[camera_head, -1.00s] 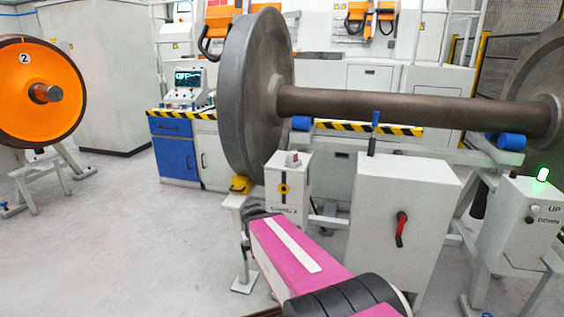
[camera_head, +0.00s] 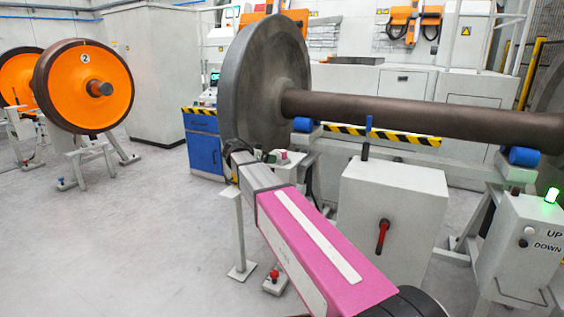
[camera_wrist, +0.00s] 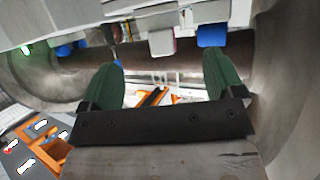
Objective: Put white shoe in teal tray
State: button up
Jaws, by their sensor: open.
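My gripper (camera_wrist: 163,88) is open in the wrist view, with two dark green fingers set wide apart and nothing between them. In the head view its dark end (camera_head: 238,150) shows small, in front of the large grey wheel. A pale block (camera_wrist: 161,42) shows beyond the fingers in the wrist view, beside a blue roller (camera_wrist: 212,35); I cannot tell whether it is the white shoe. I cannot pick out a white shoe or a teal tray for sure in either view.
The grey wheel (camera_head: 262,85) and its brown axle (camera_head: 420,117) span the gantry. A white cabinet (camera_head: 390,215) with a red handle and an UP/DOWN box (camera_head: 520,240) stand in front. A thin post (camera_head: 239,235) stands beside my arm.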

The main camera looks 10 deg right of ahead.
jog(key=x, duration=1)
jog(key=shift+d+r, duration=0.1)
jog(key=c, duration=1.1)
jog(key=shift+r, duration=0.1)
notch_tip(320, 180, up, 9)
jog(key=shift+r, duration=0.1)
jog(key=shift+s+d+r+n+t+y, duration=0.2)
jog(key=shift+s+r+n+t+y, duration=0.1)
jog(key=shift+s+n+t, duration=0.15)
jog(key=s+n+t+y, duration=0.1)
jog(key=n+t+y, duration=0.1)
jog(key=n, duration=0.1)
notch_tip(320, 180, up, 9)
jog(key=n+t+y, duration=0.4)
jog(key=n+y, duration=0.4)
jog(key=y, duration=0.1)
send_over(282, 158)
jog(key=s, duration=0.5)
jog(key=shift+r+g, duration=0.1)
jog(key=shift+g, duration=0.15)
